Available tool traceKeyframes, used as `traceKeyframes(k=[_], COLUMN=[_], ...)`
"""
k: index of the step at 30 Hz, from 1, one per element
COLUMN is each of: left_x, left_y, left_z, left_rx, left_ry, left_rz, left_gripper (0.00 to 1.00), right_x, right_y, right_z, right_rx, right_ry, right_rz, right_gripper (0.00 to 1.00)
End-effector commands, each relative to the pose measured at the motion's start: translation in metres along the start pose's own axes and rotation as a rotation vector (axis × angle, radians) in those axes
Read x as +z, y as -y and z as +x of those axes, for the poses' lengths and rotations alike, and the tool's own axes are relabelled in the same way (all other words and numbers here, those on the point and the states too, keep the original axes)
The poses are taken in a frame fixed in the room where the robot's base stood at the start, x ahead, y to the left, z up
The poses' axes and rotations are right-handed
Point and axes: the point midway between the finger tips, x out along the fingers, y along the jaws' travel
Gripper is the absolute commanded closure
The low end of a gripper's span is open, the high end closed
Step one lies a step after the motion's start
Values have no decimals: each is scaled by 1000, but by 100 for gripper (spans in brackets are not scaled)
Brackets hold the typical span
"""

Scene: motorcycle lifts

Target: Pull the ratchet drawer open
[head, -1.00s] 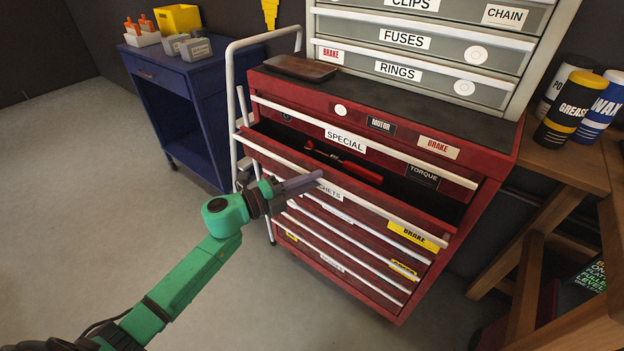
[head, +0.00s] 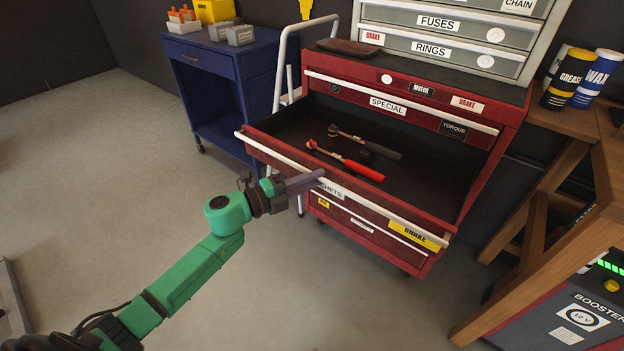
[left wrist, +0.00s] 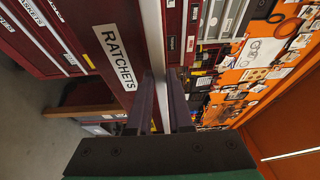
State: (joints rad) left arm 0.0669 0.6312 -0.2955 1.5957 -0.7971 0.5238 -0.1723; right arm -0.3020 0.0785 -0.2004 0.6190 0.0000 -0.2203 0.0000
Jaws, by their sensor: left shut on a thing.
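The ratchet drawer (head: 300,163) of the red tool cabinet is pulled well out, with a white handle strip along its front edge. Its RATCHETS label (left wrist: 115,55) shows in the left wrist view and is partly covered by my gripper in the head view. Inside lie a red-handled ratchet (head: 350,163) and a dark-handled ratchet (head: 370,143). My left gripper (head: 318,178) is shut on the drawer's handle strip (left wrist: 154,45), near the label; its fingers (left wrist: 160,108) straddle the strip in the left wrist view. My right gripper is not in view.
Other drawers (head: 365,225) below are shut. A grey drawer chest (head: 440,45) stands on the cabinet top. A blue cart (head: 225,95) is behind left, a wooden workbench (head: 560,165) and a booster box (head: 575,315) right. The floor at left is clear.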

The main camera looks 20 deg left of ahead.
Motion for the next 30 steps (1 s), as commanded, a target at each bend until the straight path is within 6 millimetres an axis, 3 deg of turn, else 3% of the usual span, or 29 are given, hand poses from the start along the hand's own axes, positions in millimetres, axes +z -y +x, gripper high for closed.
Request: traceKeyframes(k=[15, 16, 18, 30], left_x=[0, 0, 0, 0], left_y=[1, 1, 1, -1], left_z=[0, 0, 0, -6], left_rx=[-2, -2, -2, 0], left_ry=[-1, -1, -1, 1], left_rz=[0, 0, 0, -1], left_gripper=[100, 78, 51, 51], right_x=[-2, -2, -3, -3], right_y=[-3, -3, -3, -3], right_z=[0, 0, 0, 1], right_rx=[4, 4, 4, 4], right_ry=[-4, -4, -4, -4], right_rz=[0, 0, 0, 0], right_gripper=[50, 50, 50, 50])
